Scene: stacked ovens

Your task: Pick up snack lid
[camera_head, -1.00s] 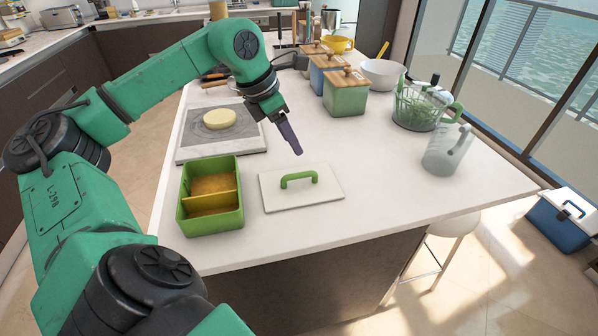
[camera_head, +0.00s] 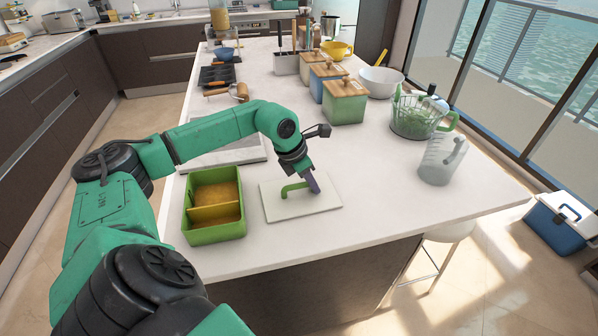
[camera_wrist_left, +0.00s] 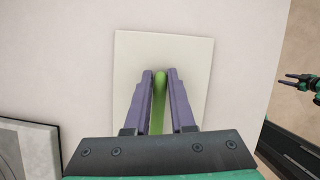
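The snack lid (camera_head: 318,203) is a flat off-white board with a green arched handle (camera_head: 290,190). It lies flat on the white counter, right of the green snack box (camera_head: 213,233). My left gripper (camera_head: 313,184) is down at the handle. In the left wrist view its purple fingers (camera_wrist_left: 160,80) stand on either side of the green handle (camera_wrist_left: 160,90), very close to it; whether they press on it I cannot tell. The lid (camera_wrist_left: 195,60) fills the middle there. My right gripper (camera_wrist_left: 290,81) shows at that view's right edge, fingers apart and empty.
A grey-topped board (camera_head: 235,150) lies behind the box, partly covered by my arm. The counter right of the lid is clear.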

